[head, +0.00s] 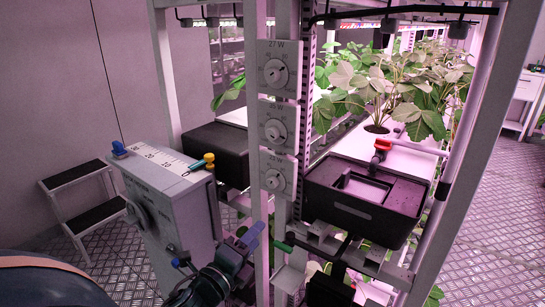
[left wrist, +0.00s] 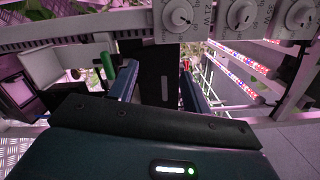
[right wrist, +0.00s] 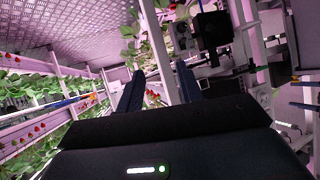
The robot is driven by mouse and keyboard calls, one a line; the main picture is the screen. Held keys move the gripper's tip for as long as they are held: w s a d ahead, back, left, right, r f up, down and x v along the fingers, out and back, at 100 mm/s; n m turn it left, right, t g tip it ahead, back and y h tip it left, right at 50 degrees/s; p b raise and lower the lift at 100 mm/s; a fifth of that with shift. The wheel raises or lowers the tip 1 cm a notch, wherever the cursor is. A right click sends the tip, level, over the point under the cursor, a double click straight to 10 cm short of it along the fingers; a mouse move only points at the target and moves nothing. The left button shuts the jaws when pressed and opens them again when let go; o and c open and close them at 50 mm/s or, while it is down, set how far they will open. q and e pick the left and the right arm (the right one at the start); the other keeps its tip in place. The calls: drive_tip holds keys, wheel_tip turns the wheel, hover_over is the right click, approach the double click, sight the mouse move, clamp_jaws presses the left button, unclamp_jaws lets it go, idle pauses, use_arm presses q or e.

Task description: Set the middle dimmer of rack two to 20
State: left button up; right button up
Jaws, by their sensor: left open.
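Three round white dimmer dials on square plates stand in a column on the rack post. The top dial (head: 276,72) reads 27 W. The middle dial (head: 275,130) has a label too small to read surely, and the bottom dial (head: 274,180) is below it. No rack number is legible. The dials also show along the top of the left wrist view, the middle one (left wrist: 240,14) between the others. My left gripper (head: 247,240) is open and empty, below the bottom dial. My right gripper (right wrist: 160,88) has its fingers apart with nothing between them.
A grey cabinet (head: 170,215) with a dial stands left of the post, with coloured knobs on top. A black tray (head: 365,200) sits right of the post. A green-handled part (left wrist: 108,66) is beside my left fingers. A step stool (head: 85,195) stands on open floor.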

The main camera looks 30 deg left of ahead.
use_arm(q)
drive_tip(key=w+a+r+m+t+b, duration=0.2)
drive_tip(key=a+r+m+t, duration=0.2)
drive_tip(key=r+m, duration=0.75)
drive_tip(key=m+p, duration=0.1)
drive_tip(key=p, duration=0.2)
approach(270, 135)
drive_tip(key=x, duration=0.6)
drive_tip(key=shift+w+r, duration=0.15)
drive_tip(key=shift+w, duration=0.2)
drive_tip(key=shift+x, duration=0.85)
use_arm(e)
drive_tip(key=shift+s+r+n, duration=0.3)
drive_tip(key=shift+s+r, duration=0.1)
use_arm(q)
drive_tip(key=c, duration=1)
use_arm(e)
drive_tip(key=shift+a+r, duration=0.1)
use_arm(q)
drive_tip(key=shift+p, duration=0.4)
use_arm(e)
drive_tip(key=shift+r, duration=0.15)
